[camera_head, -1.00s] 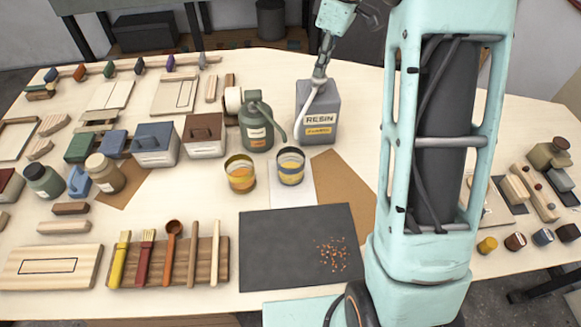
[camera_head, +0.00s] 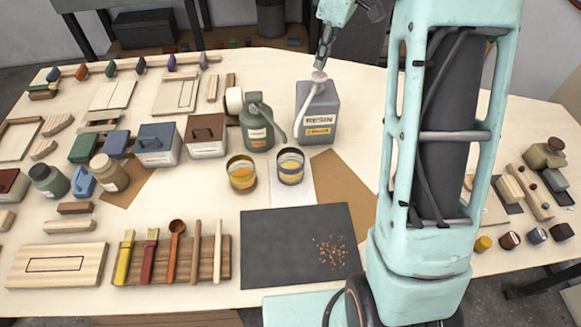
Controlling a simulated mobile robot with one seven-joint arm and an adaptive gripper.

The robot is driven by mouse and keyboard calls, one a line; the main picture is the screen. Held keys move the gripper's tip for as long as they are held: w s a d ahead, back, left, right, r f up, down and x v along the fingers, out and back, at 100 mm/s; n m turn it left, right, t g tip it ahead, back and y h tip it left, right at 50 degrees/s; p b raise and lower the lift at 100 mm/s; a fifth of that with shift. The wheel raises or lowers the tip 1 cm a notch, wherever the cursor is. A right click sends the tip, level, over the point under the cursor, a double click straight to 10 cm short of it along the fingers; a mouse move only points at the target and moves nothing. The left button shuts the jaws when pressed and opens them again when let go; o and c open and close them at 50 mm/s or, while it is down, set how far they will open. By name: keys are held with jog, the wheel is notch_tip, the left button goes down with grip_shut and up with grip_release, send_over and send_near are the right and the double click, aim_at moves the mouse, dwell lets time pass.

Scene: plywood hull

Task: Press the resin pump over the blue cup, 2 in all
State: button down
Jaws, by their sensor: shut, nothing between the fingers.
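The grey resin container (camera_head: 318,110), labelled RESIN, stands at the back middle of the table. Its white pump head (camera_head: 319,76) is on top, and a pale spout (camera_head: 304,103) curves down its left side toward the blue cup. The blue-banded cup (camera_head: 291,167) stands upright in front of the container, on a white sheet, with yellowish contents. My gripper (camera_head: 322,67) is shut and points down just over the pump head. At this size I cannot tell if it touches the head.
A yellow-banded cup (camera_head: 241,174) stands left of the blue cup. A green pump container (camera_head: 257,124) stands behind it. A dark mat (camera_head: 290,250) with crumbs lies in front. Boxes, jars and brushes fill the left side. My arm hides part of the right side.

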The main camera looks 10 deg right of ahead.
jog(key=a+p+v, duration=0.1)
jog(key=p+v, duration=0.3)
jog(key=v, duration=0.2)
jog(key=shift+w+p, duration=0.3)
jog(key=shift+p, duration=0.05)
jog(key=shift+a+r, duration=0.1)
dwell(0.4)
